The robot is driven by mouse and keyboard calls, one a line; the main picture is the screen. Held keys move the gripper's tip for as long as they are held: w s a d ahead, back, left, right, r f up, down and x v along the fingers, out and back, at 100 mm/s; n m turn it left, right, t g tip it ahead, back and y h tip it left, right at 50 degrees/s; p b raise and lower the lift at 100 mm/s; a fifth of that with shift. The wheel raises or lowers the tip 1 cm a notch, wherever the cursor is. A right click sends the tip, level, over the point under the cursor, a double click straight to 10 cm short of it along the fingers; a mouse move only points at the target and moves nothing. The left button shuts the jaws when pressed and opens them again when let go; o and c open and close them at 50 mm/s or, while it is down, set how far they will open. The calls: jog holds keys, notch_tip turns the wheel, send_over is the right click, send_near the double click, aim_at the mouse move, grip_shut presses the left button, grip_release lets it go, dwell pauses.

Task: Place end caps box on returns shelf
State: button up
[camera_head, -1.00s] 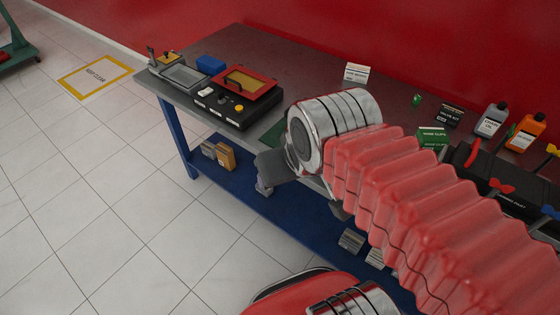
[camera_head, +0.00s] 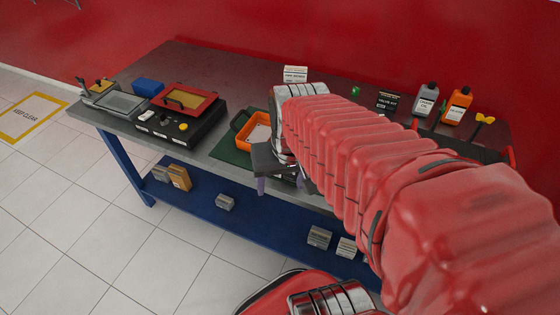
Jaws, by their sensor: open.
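I cannot tell which box is the end caps box, as no label here reads clearly as that. A small white box (camera_head: 295,75) with print too small to read stands at the back of the bench. My gripper (camera_head: 286,186) is over the bench's front edge, fingers pointing down and apart, right of the orange tray. My red arm hides part of the bench behind it. The blue lower shelf (camera_head: 250,222) under the bench holds a tan box (camera_head: 179,177) and several small grey boxes; which shelf is for returns is not marked in view.
An orange tray (camera_head: 241,130) with something white inside sits on a green mat (camera_head: 230,152). A black case with a red-framed panel (camera_head: 187,100) stands left. Bottles (camera_head: 458,106) and a dark box (camera_head: 387,102) stand at the back right. The lower shelf has bare stretches between boxes.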

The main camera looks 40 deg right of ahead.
jog(key=d+f+m+t+y, duration=0.2)
jog(key=d+f+m, duration=0.2)
jog(key=m, duration=0.3)
jog(key=d+f+m+t+y, duration=0.2)
jog(key=d+f+m+y, duration=0.1)
jog(key=d+f+m, duration=0.2)
jog(key=d+f+m+t+y, duration=0.2)
jog(key=d+f+m, duration=0.3)
jog(key=m, duration=0.4)
jog(key=shift+s+d+y, duration=0.4)
jog(key=shift+d+y, duration=0.25)
jog(key=shift+y, duration=0.05)
jog(key=w+d+r+m+t, duration=0.3)
jog(key=w+r+m, duration=0.1)
jog(key=shift+w+d+t+h, duration=0.25)
jog(key=shift+d+t+h, duration=0.05)
jog(key=shift+d+t, duration=0.1)
jog(key=shift+r, duration=0.1)
jog(key=shift+x, duration=4.35)
jog(key=shift+a, duration=0.1)
